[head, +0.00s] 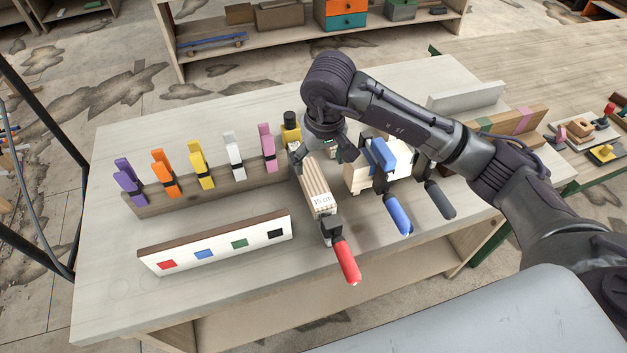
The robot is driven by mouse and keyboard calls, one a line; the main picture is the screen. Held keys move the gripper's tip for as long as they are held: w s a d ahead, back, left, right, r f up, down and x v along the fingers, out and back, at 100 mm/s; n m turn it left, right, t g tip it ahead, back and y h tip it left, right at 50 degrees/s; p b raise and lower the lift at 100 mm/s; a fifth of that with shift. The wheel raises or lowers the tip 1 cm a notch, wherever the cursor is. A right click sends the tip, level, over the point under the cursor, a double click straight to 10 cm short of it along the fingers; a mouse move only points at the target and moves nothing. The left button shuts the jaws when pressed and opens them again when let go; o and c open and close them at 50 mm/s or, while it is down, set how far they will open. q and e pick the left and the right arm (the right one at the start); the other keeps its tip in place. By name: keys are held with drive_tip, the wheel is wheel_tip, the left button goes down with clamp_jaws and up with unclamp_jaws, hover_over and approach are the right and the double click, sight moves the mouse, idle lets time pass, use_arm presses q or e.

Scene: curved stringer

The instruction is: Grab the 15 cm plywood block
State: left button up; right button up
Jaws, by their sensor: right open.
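The plywood block (314,184), with striped layered sides and a "15 cm" label, is on the workbench near its middle. A clamp with a red handle (346,262) is at its near end. I cannot tell whether the clamp grips the block. My right gripper (305,160) is open and low over the block's far end, coming from above. Its fingers are partly hidden by its own body, and I cannot tell whether they touch the block. My left gripper is not in view.
A wooden rack (210,192) with several coloured spring clamps stands left. A blue-handled clamp (397,213) and a dark-handled clamp (438,198) are close on the right.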

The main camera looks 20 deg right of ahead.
sight(315, 181)
drive_tip(key=f, duration=0.2)
drive_tip(key=shift+w+a+f, duration=0.15)
drive_tip(key=shift+w+f, duration=0.15)
drive_tip(key=shift+w+f+p, duration=0.15)
drive_tip(key=shift+f+p, duration=0.15)
drive_tip(key=shift+f, duration=0.05)
drive_tip(key=f+p, duration=0.2)
drive_tip(key=shift+s+a+f+p, duration=0.2)
drive_tip(key=shift+a+f+p, duration=0.05)
drive_tip(key=shift+f+p, duration=0.1)
drive_tip(key=shift+w+f, duration=0.2)
drive_tip(key=shift+f, duration=1.05)
drive_tip(key=shift+w+f, duration=0.1)
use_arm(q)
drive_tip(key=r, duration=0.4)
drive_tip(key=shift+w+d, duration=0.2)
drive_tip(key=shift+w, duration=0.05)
use_arm(e)
drive_tip(key=c, duration=1.3)
